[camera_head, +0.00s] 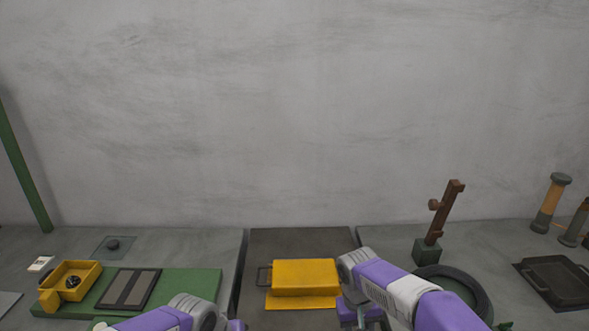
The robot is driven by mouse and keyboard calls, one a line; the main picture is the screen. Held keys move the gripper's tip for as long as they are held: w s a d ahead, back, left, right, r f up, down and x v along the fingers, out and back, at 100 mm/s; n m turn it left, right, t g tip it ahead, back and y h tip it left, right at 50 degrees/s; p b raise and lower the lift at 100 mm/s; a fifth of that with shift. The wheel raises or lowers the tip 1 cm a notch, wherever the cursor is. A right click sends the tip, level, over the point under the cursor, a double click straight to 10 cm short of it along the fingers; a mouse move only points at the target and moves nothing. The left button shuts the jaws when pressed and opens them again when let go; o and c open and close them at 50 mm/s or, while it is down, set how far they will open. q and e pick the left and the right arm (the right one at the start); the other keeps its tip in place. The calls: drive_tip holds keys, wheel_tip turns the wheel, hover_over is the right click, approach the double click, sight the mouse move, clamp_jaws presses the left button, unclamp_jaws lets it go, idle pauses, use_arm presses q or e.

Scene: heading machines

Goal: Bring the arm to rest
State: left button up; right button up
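My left arm (170,317) shows only as a purple and grey piece at the bottom edge, left of the middle. My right arm (385,287) comes in from the bottom right, reaches up to a grey joint just right of the yellow box, and bends down there. The fingertips of both grippers are out of view, so I cannot see whether either holds anything.
A yellow box (305,277) stands on the dark middle section. A green board (190,284) with a yellow tray (88,269) lies left. A brown post (443,212), a dark round ring (470,284) and a black tray (556,282) are right. A grey wall stands behind.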

use_arm(q)
drive_tip(key=s+d+f+g+h+b, duration=0.1)
drive_tip(key=s+f, duration=0.1)
drive_tip(key=f, duration=0.8)
drive_tip(key=s+d+f+g+h+b, duration=0.1)
drive_tip(key=s+d+f+b, duration=0.1)
drive_tip(key=f, duration=0.8)
use_arm(e)
drive_tip(key=s+a+f+y, duration=0.2)
drive_tip(key=s+f, duration=0.1)
drive_tip(key=f, duration=0.9)
drive_tip(key=s+a+f+y, duration=0.1)
drive_tip(key=s+f, duration=0.3)
drive_tip(key=f, duration=0.7)
use_arm(q)
drive_tip(key=s+f+n+b, duration=0.1)
drive_tip(key=s+f, duration=0.5)
drive_tip(key=f, duration=0.3)
drive_tip(key=s+f+n+g+b, duration=0.1)
drive_tip(key=s+f, duration=0.6)
drive_tip(key=f, duration=0.1)
drive_tip(key=shift+s+f, duration=0.2)
drive_tip(key=shift+f, duration=0.2)
use_arm(e)
drive_tip(key=s+a+f+m+y, duration=0.2)
drive_tip(key=s+f+m, duration=0.1)
drive_tip(key=s+f, duration=1)
drive_tip(key=shift+s+a+f+m+t+y, duration=0.3)
drive_tip(key=shift+s+f+t, duration=0.1)
drive_tip(key=shift+s, duration=0.6)
